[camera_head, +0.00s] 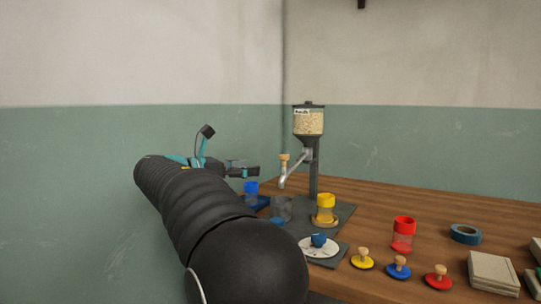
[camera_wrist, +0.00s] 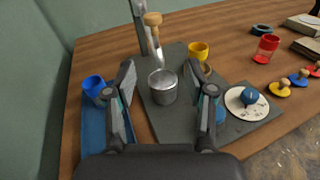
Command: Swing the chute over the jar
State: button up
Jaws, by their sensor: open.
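The metal chute (camera_head: 292,175) slants down from the hopper's post and carries a wooden knob (camera_wrist: 152,19). In the wrist view the chute's lower end (camera_wrist: 158,60) shows just beyond the grey jar's rim; I cannot tell whether it is over the mouth. The grey jar (camera_wrist: 162,90) stands upright on the dark mat and also shows in the head view (camera_head: 281,210). My gripper (camera_wrist: 160,68) is open and empty, its fingers spread either side of the jar in the picture. In the head view my gripper (camera_head: 246,170) is left of the chute and apart from it.
The hopper (camera_head: 309,122) holds pale grains. A blue jar (camera_wrist: 93,86) stands on a blue tray (camera_wrist: 88,138). A yellow jar (camera_head: 325,202) stands on a wooden ring. A white dial (camera_head: 318,250), a red jar (camera_head: 403,236), knobbed lids and tape (camera_head: 466,234) lie right.

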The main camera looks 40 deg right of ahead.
jog(key=shift+n+h, duration=0.3)
jog(key=shift+h, duration=0.2)
jog(key=d, duration=0.4)
jog(key=w+d+r, duration=0.1)
jog(key=d, duration=0.9)
jog(key=shift+w+r, duration=0.15)
jog(key=shift+r, duration=0.1)
grip_shut()
